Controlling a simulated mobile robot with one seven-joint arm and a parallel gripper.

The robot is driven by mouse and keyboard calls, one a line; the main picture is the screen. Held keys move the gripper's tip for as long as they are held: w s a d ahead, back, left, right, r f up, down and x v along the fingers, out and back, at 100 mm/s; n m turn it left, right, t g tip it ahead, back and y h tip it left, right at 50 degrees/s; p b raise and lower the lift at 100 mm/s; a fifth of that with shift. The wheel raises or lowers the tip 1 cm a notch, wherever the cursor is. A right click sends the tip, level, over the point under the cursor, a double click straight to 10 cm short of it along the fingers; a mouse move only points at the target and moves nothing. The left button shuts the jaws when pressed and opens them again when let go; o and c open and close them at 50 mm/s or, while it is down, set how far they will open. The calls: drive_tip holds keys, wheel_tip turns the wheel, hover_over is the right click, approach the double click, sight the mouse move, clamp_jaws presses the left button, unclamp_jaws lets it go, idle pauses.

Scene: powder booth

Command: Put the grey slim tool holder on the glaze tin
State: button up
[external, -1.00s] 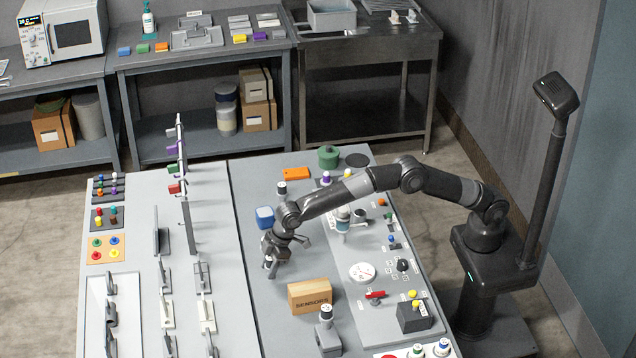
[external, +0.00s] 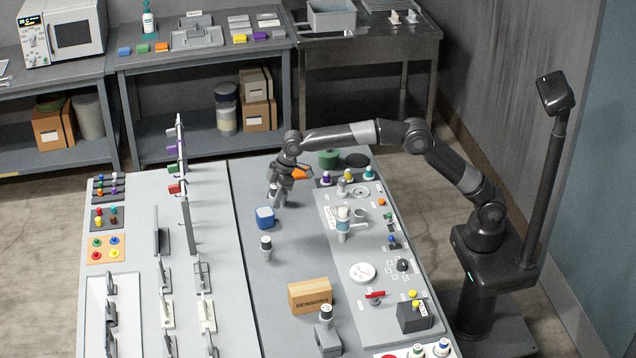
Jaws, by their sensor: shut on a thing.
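My gripper (external: 278,199) is over the far left part of the panel table, shut on a slim grey holder (external: 273,189) with a dark top and a pale ring. The fingers hide much of it, and I cannot tell whether its foot touches the table. A similar grey holder (external: 266,249) stands upright nearer the camera. No label marks the glaze tin, so I cannot tell which thing it is. A small blue rounded tin (external: 265,217) stands just below and left of my gripper. A squat green round pot (external: 328,158) stands at the back, partly behind my arm.
An orange flat piece (external: 300,173) lies just behind my gripper. A cardboard box marked SENSORS (external: 310,296) stands in front. The table between the near holder and the box is clear.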

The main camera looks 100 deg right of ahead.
drive_tip(key=s+d+r, duration=0.2)
drive_tip(key=d, duration=0.6)
drive_tip(key=s+d+r, duration=0.2)
drive_tip(key=d, duration=0.5)
approach(257, 214)
drive_tip(key=shift+w+a+r, duration=0.15)
drive_tip(key=shift+w+a, duration=0.05)
drive_tip(key=shift+w, duration=0.5)
drive_tip(key=shift+f, duration=1.95)
drive_tip(key=shift+f, duration=0.1)
drive_tip(key=o, duration=1.3)
drive_tip(key=shift+c, duration=0.2)
drive_tip(key=v, duration=1.2)
drive_tip(key=shift+s, duration=0.15)
